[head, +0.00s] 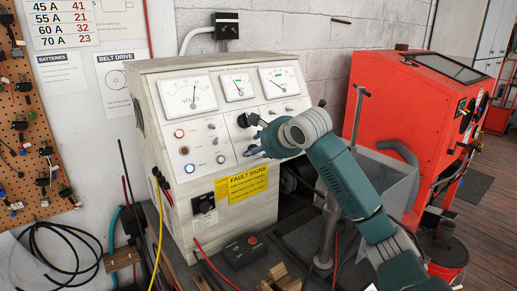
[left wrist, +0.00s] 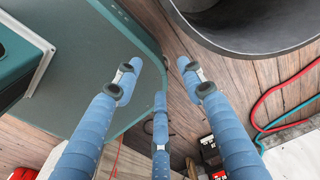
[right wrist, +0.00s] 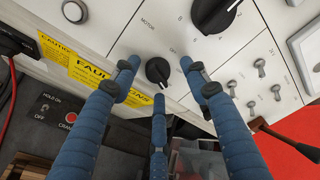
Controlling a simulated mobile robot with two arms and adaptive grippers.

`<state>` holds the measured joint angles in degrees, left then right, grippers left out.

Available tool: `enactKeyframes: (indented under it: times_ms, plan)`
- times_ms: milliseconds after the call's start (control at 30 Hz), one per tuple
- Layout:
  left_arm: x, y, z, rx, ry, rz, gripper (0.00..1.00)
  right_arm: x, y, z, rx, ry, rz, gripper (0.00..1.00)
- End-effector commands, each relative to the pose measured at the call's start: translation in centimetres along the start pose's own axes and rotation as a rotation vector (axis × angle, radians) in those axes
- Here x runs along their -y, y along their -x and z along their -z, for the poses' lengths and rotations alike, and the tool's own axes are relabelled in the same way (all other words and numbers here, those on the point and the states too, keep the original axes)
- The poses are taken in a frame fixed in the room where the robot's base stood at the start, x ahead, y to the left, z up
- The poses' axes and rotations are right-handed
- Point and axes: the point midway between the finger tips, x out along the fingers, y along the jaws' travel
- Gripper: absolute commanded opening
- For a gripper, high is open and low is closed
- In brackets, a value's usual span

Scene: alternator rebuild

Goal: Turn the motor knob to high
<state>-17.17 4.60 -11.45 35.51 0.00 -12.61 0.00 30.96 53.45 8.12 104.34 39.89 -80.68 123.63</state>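The motor knob (right wrist: 157,71) is a small black pointer knob on the white panel in the right wrist view, near printing that reads "MOTOR". Its exact setting is too small to read. My right gripper (right wrist: 159,82) is open, its blue fingers spread around the knob's place in the picture; I cannot tell whether any finger touches it. In the head view my right gripper (head: 252,136) is in front of the test bench panel (head: 212,158) and hides that part of it. My left gripper (left wrist: 160,66) is open and empty above the floor.
A larger black knob (right wrist: 213,12) and several toggle switches (right wrist: 261,68) sit close to the motor knob. A black crank box (head: 245,248) and cables lie below the panel. A red machine (head: 400,115) stands at right. A grey bin (left wrist: 250,25) is near my left gripper.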

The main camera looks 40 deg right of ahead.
Motion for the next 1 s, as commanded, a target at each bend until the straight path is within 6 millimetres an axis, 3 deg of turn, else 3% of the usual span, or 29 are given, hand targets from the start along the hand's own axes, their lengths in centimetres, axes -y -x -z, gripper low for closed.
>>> enactKeyframes:
  times_ms: [133,267,700,1000]
  plan:
    - [0.1,0.0,-0.2,0.001,0.000,0.001,0.40,0.0,0.3,-0.1,0.002,0.001,-0.001,0.45]
    - [0.0,0.0,-0.1,0.001,0.000,0.000,0.40,0.0,1.8,-0.1,0.002,0.001,0.000,0.45]
    - [0.0,0.0,0.0,0.000,0.000,0.000,0.40,0.1,10.4,0.1,0.001,-0.001,0.002,0.45]
    - [-0.1,0.0,0.0,0.000,0.000,-0.001,0.40,0.0,12.0,0.2,0.000,-0.001,0.000,0.45]
